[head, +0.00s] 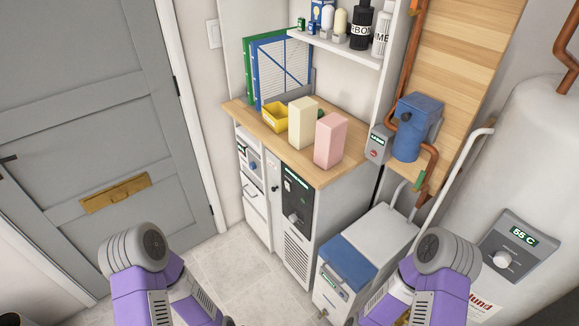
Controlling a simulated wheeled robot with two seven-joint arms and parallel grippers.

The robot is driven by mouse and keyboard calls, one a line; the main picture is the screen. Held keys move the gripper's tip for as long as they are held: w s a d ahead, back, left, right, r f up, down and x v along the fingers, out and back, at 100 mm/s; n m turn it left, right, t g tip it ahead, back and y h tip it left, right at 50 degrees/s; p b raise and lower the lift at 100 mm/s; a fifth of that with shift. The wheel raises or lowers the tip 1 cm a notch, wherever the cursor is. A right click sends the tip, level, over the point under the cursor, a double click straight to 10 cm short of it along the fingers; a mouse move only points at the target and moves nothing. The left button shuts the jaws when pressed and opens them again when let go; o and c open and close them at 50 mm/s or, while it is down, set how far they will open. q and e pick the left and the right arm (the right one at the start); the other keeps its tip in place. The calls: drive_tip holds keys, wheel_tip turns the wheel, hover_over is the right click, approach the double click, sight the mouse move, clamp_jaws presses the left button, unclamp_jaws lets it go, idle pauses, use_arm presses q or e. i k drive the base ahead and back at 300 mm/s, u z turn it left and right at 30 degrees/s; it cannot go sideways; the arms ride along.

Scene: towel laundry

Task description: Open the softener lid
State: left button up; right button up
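A low white cabinet (335,300), which looks like the softener, stands on the floor at the lower middle right. Its blue lid (347,258) covers the front part of its top and looks shut and flat. A pale grey top section (375,232) lies behind the lid. A small label or display (330,281) is on the front face. My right arm covers part of the cabinet's right side. Both my arms come in at the bottom, the left one well left of the cabinet. Neither pair of gripper fingers can be seen.
A wooden counter (245,112) holds a cream carton (303,122), a pink carton (331,140) and a yellow bin (275,117). A white tank (535,160) stands right, near pipes and a blue pump (413,128). Tiled floor (235,275) left of the cabinet is clear.

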sight(350, 265)
drive_tip(key=u, duration=2.15)
drive_tip(key=i, duration=1.5)
drive_tip(key=z, duration=3.9)
